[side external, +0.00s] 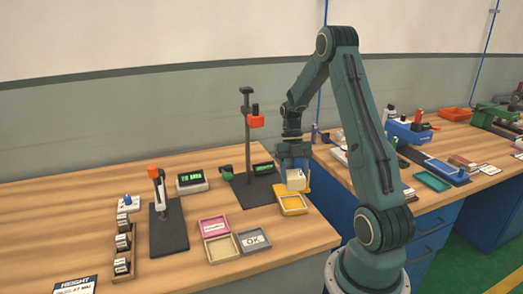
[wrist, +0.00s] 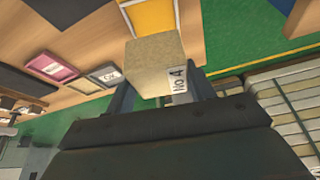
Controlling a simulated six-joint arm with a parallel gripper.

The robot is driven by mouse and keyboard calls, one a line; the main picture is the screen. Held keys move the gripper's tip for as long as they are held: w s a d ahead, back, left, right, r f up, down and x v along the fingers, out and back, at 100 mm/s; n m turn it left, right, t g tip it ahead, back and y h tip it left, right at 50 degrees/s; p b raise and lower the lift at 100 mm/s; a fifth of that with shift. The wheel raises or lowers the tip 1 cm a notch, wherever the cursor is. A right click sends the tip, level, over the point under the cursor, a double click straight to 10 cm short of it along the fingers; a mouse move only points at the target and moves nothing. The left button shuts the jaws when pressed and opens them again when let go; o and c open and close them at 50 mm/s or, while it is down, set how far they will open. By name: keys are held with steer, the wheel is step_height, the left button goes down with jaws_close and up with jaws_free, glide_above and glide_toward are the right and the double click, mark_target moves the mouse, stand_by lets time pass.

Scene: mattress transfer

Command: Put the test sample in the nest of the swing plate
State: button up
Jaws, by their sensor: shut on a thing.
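The test sample, a cream block (side external: 296,182), is held between the fingers of my gripper (side external: 292,166), above or just at the yellow tray (side external: 293,209) near the front edge of the left bench. In the wrist view the block (wrist: 153,64) sits between both fingers, with a white printed label on one side. The yellow tray (wrist: 153,16) shows beyond it. I cannot tell whether the block touches the tray. I cannot identify the swing plate or its nest for certain in either view.
A tall black stand with a red head (side external: 255,121) rises behind the tray. Pink (side external: 212,225), beige (side external: 221,249) and grey OK (side external: 254,240) trays lie to the left. A smaller orange-topped stand (side external: 154,172) is further left. The right bench holds a blue device (side external: 408,131) and trays.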

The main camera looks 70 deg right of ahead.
steer(key=shift+f, duration=1.4)
steer(key=shift+f, duration=0.1)
steer(key=shift+f, duration=2.05)
steer(key=shift+f, duration=0.1)
steer(key=o, duration=1)
steer(key=v, duration=1.2)
